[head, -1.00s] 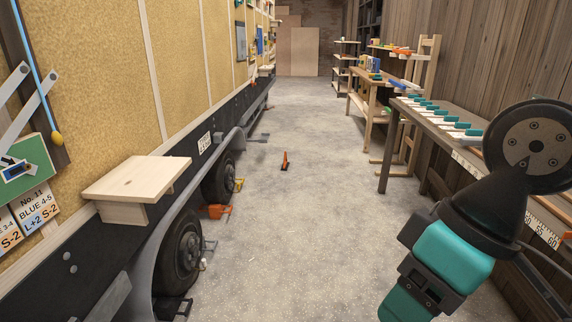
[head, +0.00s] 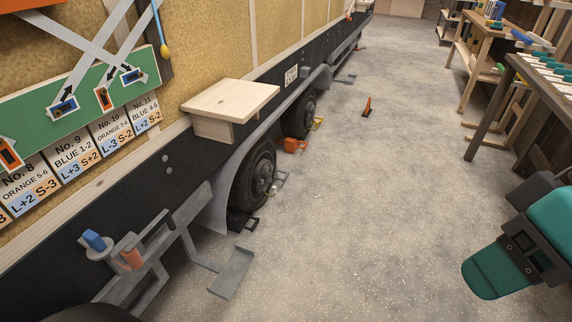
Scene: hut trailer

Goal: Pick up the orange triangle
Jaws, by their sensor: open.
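A small orange upright piece with a dark foot (head: 367,107) stands on the open floor, beyond the trailer's wheels and to their right. It looks like the orange triangle seen nearly edge-on, but its shape is too small to be sure. My gripper is not in view. Only teal and black links of my arm show at the lower right, far from the orange piece.
The trailer (head: 170,190) fills the left side, with a wooden shelf (head: 232,97) and a grey metal step (head: 232,273) jutting out. An orange object (head: 293,146) lies by the far wheel. A workbench (head: 540,85) stands at right. The middle floor is clear.

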